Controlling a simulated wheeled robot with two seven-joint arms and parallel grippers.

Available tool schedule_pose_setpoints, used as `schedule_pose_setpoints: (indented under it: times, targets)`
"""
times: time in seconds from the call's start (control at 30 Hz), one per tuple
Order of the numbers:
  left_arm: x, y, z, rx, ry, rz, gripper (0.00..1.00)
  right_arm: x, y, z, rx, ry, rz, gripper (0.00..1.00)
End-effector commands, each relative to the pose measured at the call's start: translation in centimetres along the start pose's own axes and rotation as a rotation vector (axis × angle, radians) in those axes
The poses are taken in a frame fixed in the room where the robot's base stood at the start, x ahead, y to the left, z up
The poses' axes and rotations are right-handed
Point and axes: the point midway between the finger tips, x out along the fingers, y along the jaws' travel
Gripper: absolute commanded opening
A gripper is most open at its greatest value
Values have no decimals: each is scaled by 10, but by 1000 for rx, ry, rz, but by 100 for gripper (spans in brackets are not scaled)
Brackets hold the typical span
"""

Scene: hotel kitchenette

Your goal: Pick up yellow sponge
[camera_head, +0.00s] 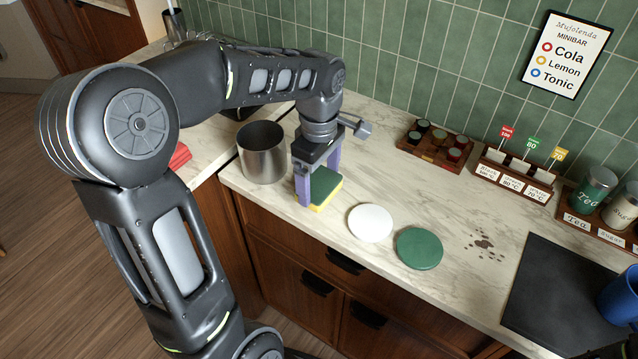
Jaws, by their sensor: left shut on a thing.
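The yellow sponge (325,188) has a dark green top layer and is at the counter's front edge, right of a metal pot. My left gripper (318,185) points down with its purple fingers on either side of the sponge and is shut on it. I cannot tell whether the sponge touches the counter or is slightly raised. My right gripper is not in view.
A steel pot (262,153) stands close left of the sponge. A white disc (370,223) and a green disc (419,248) lie to the right. Brown spots (485,244) mark the counter. A wooden tray (435,146), a card holder (514,176) and canisters (593,189) line the back.

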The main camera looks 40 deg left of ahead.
Motion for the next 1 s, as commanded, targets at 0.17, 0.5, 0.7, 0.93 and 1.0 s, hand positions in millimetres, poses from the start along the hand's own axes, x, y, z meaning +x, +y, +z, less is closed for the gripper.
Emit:
schedule_pose_setpoints:
  times: [0.17, 0.5, 0.7, 0.93, 1.0]
  targets:
    - [-33, 1, 0, 1, 1, 6, 48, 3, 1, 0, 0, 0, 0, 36]
    - [-83, 0, 0, 0, 0, 1, 48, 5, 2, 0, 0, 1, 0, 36]
    - [-86, 0, 0, 0, 0, 0, 48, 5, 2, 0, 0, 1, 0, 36]
    - [-86, 0, 0, 0, 0, 0, 48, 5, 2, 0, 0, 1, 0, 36]
    - [-86, 0, 0, 0, 0, 0, 48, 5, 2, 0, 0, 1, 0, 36]
